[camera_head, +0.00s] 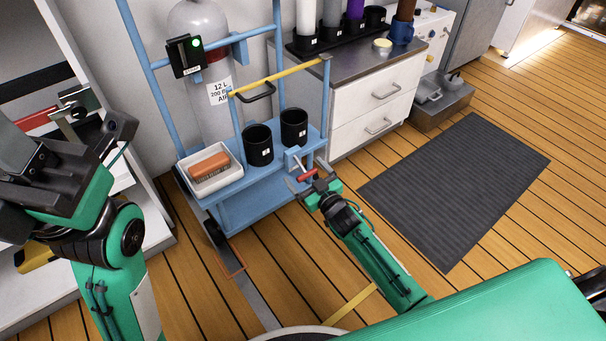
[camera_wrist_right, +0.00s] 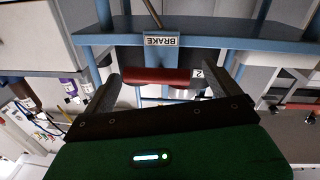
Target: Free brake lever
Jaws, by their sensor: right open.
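The brake lever (camera_head: 308,175) is a red bar at the front right corner of the blue cart (camera_head: 262,168). In the right wrist view the lever (camera_wrist_right: 156,76) lies crosswise beneath a "BRAKE" label (camera_wrist_right: 161,40). My right gripper (camera_head: 306,184) is open, its fingers on either side of the red bar. In the wrist view the bar shows between the fingers, with a gap to the right one; contact with the left one is unclear. My left gripper (camera_head: 98,128) is at the far left, away from the cart; its jaw opening is not clear.
The cart carries a gas cylinder (camera_head: 212,110), two black cups (camera_head: 258,145) and a white tray (camera_head: 230,177) with an orange-brown block. A yellow bar (camera_head: 285,75) crosses above. White drawers (camera_head: 372,105) stand to the right. A dark mat (camera_head: 455,190) lies on the clear wooden floor.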

